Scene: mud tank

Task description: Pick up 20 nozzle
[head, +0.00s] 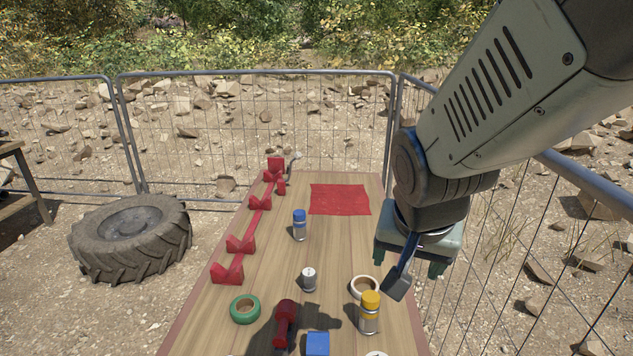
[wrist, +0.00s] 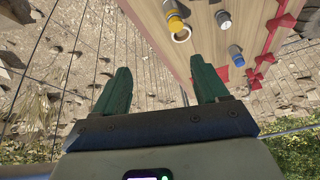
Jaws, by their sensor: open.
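A small grey metallic cylinder (head: 309,279), seemingly the nozzle, stands upright on the middle of the wooden table. Its marking is too small to read. It also shows near the top of the wrist view (wrist: 223,19), right of the yellow-capped bottle. My gripper (head: 409,260) hangs above the table's right edge, to the right of and above the cylinder, apart from it. In the wrist view my gripper (wrist: 162,85) has its two green fingers spread wide, with nothing between them.
A blue-capped bottle (head: 299,225), white ring (head: 364,287), yellow-capped bottle (head: 369,313), green tape roll (head: 245,309), and red-handled tool (head: 285,318) surround the cylinder. A red rack (head: 240,245) lines the left edge. A red cloth (head: 340,199) lies at the far end.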

